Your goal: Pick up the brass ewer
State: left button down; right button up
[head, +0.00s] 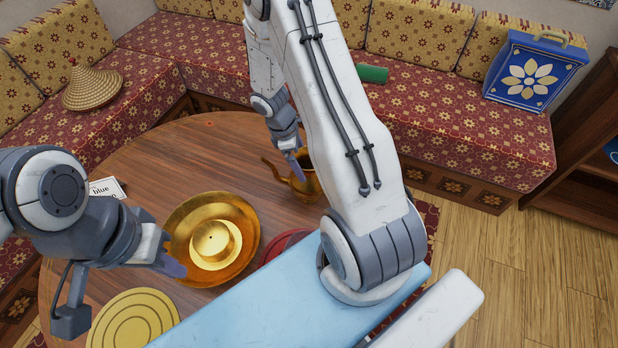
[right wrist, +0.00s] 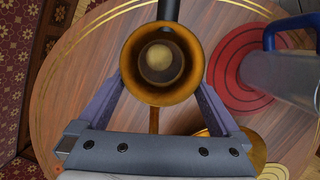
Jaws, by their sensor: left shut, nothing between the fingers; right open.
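The brass ewer (head: 307,186) stands on the round wooden table, its spout pointing left in the head view, partly hidden by my right arm. My right gripper (head: 294,165) is at the ewer's upper part. In the right wrist view the ewer's round mouth (right wrist: 131,87) is seen from above, between the two open fingers of the gripper (right wrist: 158,92). I cannot tell whether either finger touches it. My left gripper (head: 174,262) is shut and empty beside the brass tray, at the left.
A brass tray (head: 183,216) with a brass vessel (head: 214,262) stands left of the ewer. A red ringed mat (right wrist: 226,62) bears a grey object with a blue handle (right wrist: 268,40). A yellow round mat (head: 132,322) and a card (head: 106,187) lie at the left.

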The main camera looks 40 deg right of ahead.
jog(key=shift+x, duration=0.85)
grip_shut()
jog(key=shift+r, duration=0.15)
